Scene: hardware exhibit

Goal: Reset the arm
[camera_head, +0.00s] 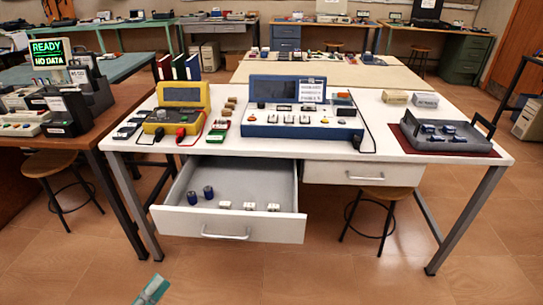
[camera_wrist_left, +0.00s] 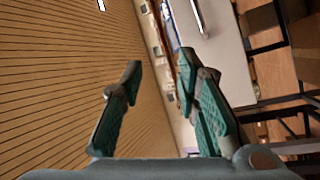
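My left gripper (camera_head: 152,290) shows only as a teal finger piece at the bottom edge of the head view, low in front of the table and apart from it. In the left wrist view the left gripper (camera_wrist_left: 158,68) has its two teal fingers spread, with nothing between them. My right gripper is in neither view. The open drawer (camera_head: 228,224) hangs out under the white table (camera_head: 385,140). It holds two dark blue cylinders (camera_head: 200,193) and several small white blocks (camera_head: 248,206). The white drawer front with its handle (camera_wrist_left: 198,15) appears beyond the fingers in the left wrist view.
The white table carries a yellow case (camera_head: 182,95), a blue instrument case (camera_head: 302,122) and a grey tray (camera_head: 460,146). A second drawer (camera_head: 350,173) is shut. Stools (camera_head: 375,215) stand below. The floor in front is clear.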

